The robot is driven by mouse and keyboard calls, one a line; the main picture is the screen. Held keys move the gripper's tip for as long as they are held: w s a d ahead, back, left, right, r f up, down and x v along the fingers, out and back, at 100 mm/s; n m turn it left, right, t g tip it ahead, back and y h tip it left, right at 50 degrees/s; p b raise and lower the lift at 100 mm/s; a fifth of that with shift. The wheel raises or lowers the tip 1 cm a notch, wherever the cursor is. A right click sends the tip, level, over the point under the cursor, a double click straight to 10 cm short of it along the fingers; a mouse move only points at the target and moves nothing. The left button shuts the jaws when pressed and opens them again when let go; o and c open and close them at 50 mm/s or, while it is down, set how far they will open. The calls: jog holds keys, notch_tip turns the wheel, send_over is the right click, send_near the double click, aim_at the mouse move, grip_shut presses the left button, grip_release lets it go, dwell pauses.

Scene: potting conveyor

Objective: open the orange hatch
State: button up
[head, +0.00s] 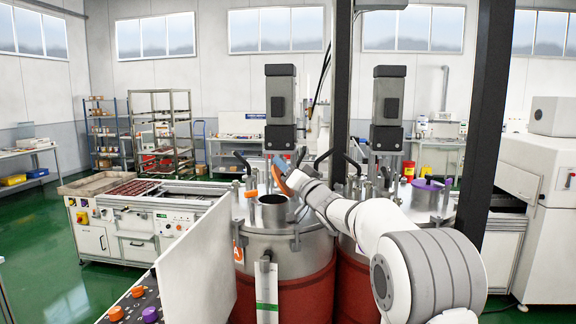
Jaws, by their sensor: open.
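The left tank (285,252) has a round metal neck (272,211) on its top, and the neck looks uncovered. An orange lid, which looks like the orange hatch (279,181), stands tilted up behind the neck, seen nearly edge-on. My gripper (284,167) is at the lid's upper right, close to it; I cannot tell whether they touch. The jaws are small here and partly hidden, but open. An orange knob (251,194) stands at the left of the neck.
A purple hatch (427,184) lies on the right tank, behind my arm. Dark posts (342,90) and (486,130) rise near the tanks. A white panel (198,265) and a console with orange and purple buttons (149,314) stand at front left. Grey motors (281,95) rise behind the necks.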

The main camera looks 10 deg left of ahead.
grip_shut()
dwell(0.5)
jog(key=shift+d, duration=0.1)
